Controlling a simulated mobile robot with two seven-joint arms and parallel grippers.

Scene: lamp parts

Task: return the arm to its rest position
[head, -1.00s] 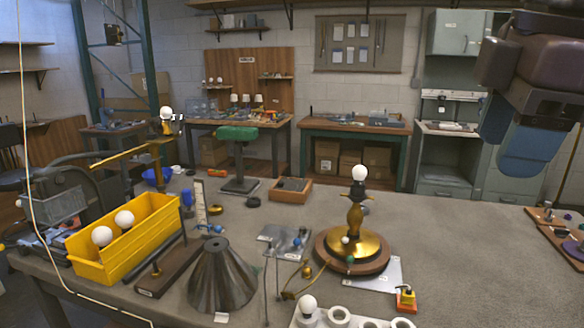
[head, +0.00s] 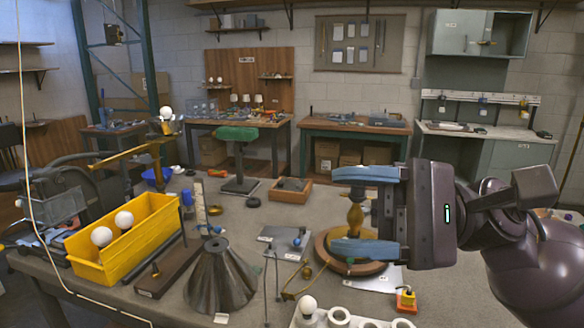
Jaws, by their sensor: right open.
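My right gripper (head: 336,212) reaches in from the right with its two blue fingers wide apart, one above the other, pointing left. No object is held between them. The lamp's brass stem (head: 355,216) shows through the gap between the fingers, standing upright on its round wooden base (head: 323,252). The fingers cover the lamp's top and part of its base. I cannot tell how far the gripper is from the lamp. My left gripper is not in view.
A yellow bin (head: 150,243) with two white bulbs stands at the left. A dark metal cone shade (head: 221,280) is in the front middle. A white holder with round holes (head: 340,317) holds a bulb at the front edge. Bare tabletop (head: 440,295) lies at the front right.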

